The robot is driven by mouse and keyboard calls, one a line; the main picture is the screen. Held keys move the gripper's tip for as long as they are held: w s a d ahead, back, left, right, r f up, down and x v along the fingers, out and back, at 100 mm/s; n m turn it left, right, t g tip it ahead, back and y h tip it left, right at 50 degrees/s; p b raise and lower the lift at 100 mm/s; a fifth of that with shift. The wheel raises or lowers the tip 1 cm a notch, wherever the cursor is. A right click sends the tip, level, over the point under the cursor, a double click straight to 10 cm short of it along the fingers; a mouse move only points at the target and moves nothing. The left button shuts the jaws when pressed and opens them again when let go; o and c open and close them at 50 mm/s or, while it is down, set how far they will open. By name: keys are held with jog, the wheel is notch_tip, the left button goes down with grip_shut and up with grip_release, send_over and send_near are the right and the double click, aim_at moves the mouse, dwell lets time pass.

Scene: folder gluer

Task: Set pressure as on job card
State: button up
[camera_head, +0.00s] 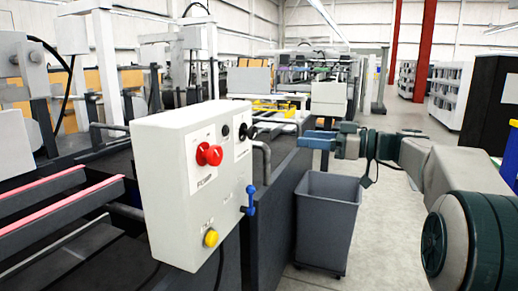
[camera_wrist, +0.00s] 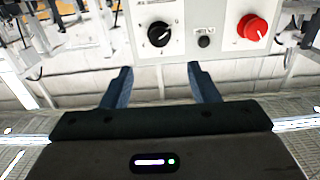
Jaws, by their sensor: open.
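A white control box (camera_head: 165,165) stands at the machine's side in the head view. Its black knob (camera_head: 247,131) sits on a white label plate at the upper right of its face, and shows in the wrist view (camera_wrist: 160,34) with a white pointer mark. My gripper (camera_head: 304,139) is to the right of the box, apart from it. In the wrist view its two blue fingers (camera_wrist: 162,76) are spread and empty, with the knob ahead between their lines. The label scale is too small to read. I cannot make out a job card.
A grey bin (camera_head: 325,215) stands below my arm. Open floor lies to the right.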

aim_at(255, 132)
jog(key=p+x, duration=0.1)
jog(key=x, duration=1.2)
jog(key=shift+w+a+r, duration=0.2)
jog(key=shift+a, duration=0.15)
jog(key=c, duration=0.9)
